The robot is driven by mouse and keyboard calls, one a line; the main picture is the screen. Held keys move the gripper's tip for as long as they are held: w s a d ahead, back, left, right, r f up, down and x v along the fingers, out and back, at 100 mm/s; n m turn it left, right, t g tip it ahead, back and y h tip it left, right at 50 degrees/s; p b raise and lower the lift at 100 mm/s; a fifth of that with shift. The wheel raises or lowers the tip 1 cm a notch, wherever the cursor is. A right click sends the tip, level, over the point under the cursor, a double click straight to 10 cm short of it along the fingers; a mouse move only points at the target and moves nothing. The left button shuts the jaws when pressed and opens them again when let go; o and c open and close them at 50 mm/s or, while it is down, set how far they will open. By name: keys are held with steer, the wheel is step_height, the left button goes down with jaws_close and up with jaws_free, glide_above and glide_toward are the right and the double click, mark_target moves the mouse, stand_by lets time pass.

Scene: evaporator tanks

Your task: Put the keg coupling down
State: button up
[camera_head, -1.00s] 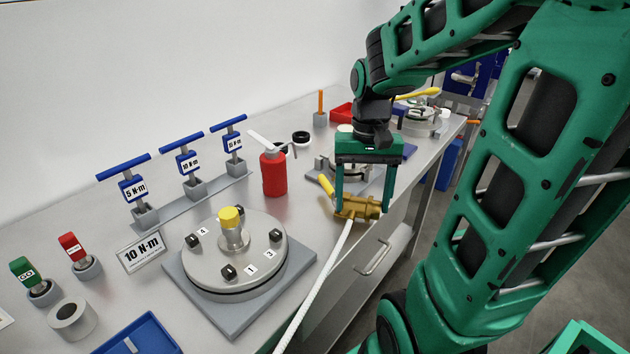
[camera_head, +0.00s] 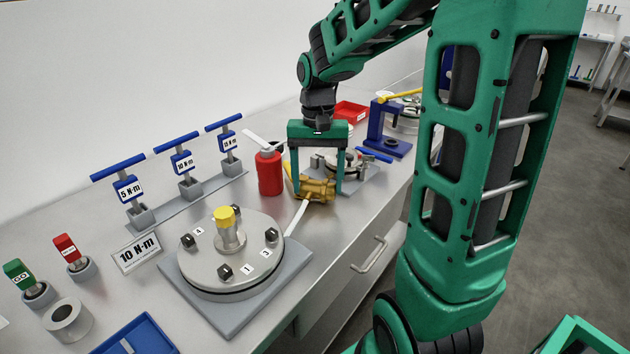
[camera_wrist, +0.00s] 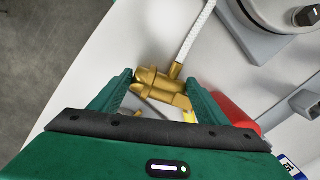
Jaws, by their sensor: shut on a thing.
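The keg coupling (camera_head: 318,188) is a brass-coloured fitting with a yellow handle and a white hose running from it. My green gripper (camera_head: 316,186) is shut on it, one finger on each side, over the bench top behind the round flange. The wrist view shows the brass coupling (camera_wrist: 158,84) between the two fingers (camera_wrist: 158,92), with the white hose (camera_wrist: 196,36) leading up and away. I cannot tell whether the coupling touches the bench.
A red bottle (camera_head: 270,172) stands close left of my gripper. The bolted flange (camera_head: 232,268) on a grey plate is in front. A grey fixture (camera_head: 352,174) and a blue stand (camera_head: 388,138) lie right and behind. Blue-handled torque tools (camera_head: 178,140) stand at left.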

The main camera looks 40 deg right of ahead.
steer(key=o, duration=2.2)
